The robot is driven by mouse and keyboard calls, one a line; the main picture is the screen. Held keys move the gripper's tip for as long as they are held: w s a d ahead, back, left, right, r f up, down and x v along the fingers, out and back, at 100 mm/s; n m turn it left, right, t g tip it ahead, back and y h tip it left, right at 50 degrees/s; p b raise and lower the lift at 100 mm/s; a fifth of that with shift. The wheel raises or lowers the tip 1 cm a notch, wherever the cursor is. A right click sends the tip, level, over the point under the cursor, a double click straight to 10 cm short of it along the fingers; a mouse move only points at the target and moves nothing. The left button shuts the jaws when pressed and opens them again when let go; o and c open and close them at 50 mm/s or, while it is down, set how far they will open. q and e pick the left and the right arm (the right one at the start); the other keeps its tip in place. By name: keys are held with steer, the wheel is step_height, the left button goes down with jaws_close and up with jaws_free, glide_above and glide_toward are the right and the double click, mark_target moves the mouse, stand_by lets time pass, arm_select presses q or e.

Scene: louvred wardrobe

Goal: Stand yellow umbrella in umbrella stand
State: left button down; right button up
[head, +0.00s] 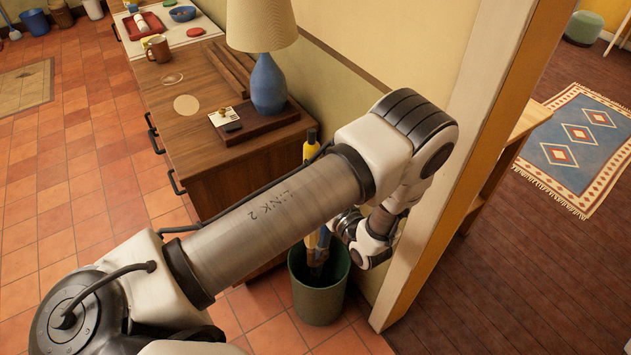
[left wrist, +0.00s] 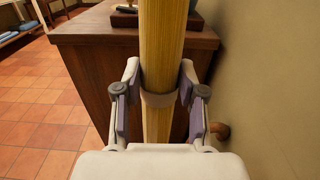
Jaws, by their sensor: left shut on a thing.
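The yellow umbrella (head: 311,146) is upright beside the wooden cabinet, its middle hidden behind my left arm. Its yellow shaft fills the middle of the left wrist view (left wrist: 162,45). My left gripper (left wrist: 160,100) is shut around it, with a finger on each side. In the head view the gripper is mostly hidden behind my arm. The green umbrella stand (head: 318,304) is on the floor below. The umbrella's lower part appears within the stand's opening; I cannot tell whether it touches the bottom. Something blue shows there too. My right gripper is not in view.
The wooden cabinet (head: 240,180) stands left of the stand, with a blue lamp (head: 268,84) on a tray near its end. The wall and door frame (head: 440,190) are close on the right. Tiled floor (head: 110,150) is clear at the left.

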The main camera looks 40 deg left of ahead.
arm_select(q)
step_height(320, 180, down, 15)
steer(key=b, duration=1.4)
steer(key=shift+f, duration=0.15)
steer(key=c, duration=0.6)
jaws_free()
step_height(320, 180, up, 10)
steer(key=shift+r, duration=0.1)
